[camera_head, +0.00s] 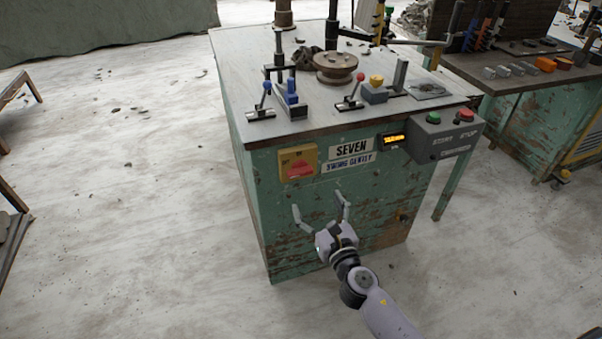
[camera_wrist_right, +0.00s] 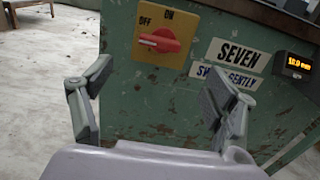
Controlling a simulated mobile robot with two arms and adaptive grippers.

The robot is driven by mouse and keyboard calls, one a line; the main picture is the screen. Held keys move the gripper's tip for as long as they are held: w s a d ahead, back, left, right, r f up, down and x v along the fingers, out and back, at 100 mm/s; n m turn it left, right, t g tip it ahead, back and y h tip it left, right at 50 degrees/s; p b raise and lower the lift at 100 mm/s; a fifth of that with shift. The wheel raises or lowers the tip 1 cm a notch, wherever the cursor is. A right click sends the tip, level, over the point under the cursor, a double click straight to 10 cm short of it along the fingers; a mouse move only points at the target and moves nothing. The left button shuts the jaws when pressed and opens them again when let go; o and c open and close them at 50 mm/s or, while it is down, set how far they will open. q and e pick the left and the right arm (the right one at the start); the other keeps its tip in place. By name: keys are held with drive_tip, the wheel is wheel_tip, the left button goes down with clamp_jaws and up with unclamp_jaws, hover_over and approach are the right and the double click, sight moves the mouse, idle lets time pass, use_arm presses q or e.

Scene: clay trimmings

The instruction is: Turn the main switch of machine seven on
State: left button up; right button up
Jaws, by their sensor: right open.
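Machine seven (camera_head: 350,205) is a worn green cabinet marked SEVEN. Its main switch (camera_head: 299,165) is a red handle on a yellow plate at the front's upper left. In the right wrist view the red handle (camera_wrist_right: 160,41) lies level, its white mark at the left end, towards the word OFF; ON stands at the top of the plate (camera_wrist_right: 172,70). My right gripper (camera_head: 318,205) is open and empty, below the switch and apart from it in the head view. In the wrist view the switch shows between the spread fingers. My left gripper is not in view.
A lit display (camera_head: 394,139) and a grey box with green and red buttons (camera_head: 447,136) sit right of the SEVEN sign (camera_head: 351,146). Levers and a round wheel (camera_head: 336,66) stand on the top. Another green bench (camera_head: 530,110) stands to the right. Floor at left is mostly clear.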

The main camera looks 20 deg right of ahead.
sight(302, 174)
drive_tip(key=w+b, duration=0.1)
drive_tip(key=w, duration=0.9)
drive_tip(key=shift+w+a, duration=0.2)
drive_tip(key=shift+w, duration=0.75)
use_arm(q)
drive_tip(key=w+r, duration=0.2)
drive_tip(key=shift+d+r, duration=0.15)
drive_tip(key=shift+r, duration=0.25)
use_arm(e)
drive_tip(key=c, duration=1.2)
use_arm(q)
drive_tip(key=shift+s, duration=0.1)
use_arm(e)
drive_tip(key=shift+o, duration=0.2)
